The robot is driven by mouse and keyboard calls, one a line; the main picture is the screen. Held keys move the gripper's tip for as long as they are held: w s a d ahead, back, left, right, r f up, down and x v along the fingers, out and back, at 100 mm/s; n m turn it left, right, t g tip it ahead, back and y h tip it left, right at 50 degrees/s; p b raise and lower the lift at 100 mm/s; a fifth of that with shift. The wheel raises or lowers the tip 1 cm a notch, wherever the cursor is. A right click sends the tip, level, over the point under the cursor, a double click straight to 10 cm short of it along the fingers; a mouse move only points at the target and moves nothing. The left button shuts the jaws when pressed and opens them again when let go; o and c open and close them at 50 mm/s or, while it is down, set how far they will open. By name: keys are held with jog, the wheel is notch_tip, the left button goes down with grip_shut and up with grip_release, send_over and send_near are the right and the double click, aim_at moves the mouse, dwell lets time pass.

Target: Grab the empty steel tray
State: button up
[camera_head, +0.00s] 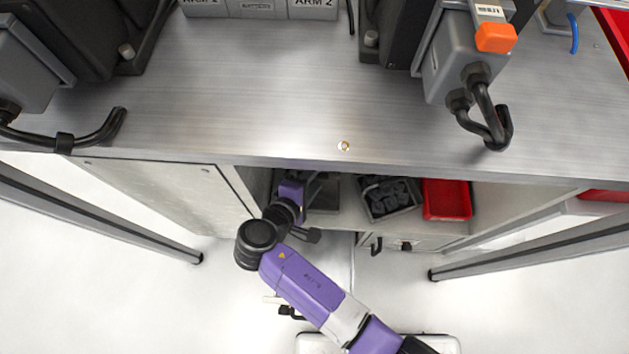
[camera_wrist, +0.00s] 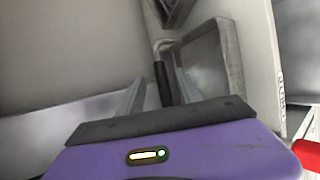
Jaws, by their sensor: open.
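The steel tray (camera_head: 324,197) is a grey, shallow, open box on the shelf under the bench, at the left of a row of trays. In the head view, my wrist and gripper (camera_head: 312,186) cover its left part. In the wrist view, the tray (camera_wrist: 231,55) shows as a tilted metal frame with a raised rim, and no contents are visible in the part I see. My gripper (camera_wrist: 160,88) is open, with its fingers pointing at the tray's near side. A dark upright piece lies between the fingers; I cannot tell whether the fingers touch or straddle the rim.
A grey tray of dark parts (camera_head: 391,198) and a red tray (camera_head: 447,199) stand to the right on the shelf. The bench top (camera_head: 250,115) overhangs closely. A cabinet panel (camera_head: 165,193) borders the opening at left. The floor in front has free room.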

aim_at(313, 181)
jog(key=b+x, duration=0.1)
jog(key=x, duration=0.4)
jog(key=shift+s+a+f+b, duration=0.1)
jog(key=shift+a+f+b, duration=0.15)
jog(key=shift+b, duration=0.15)
jog(key=shift+w+d+f, duration=0.1)
jog(key=shift+w+d, duration=0.05)
jog(key=shift+w, duration=0.2)
grip_shut()
dwell(0.7)
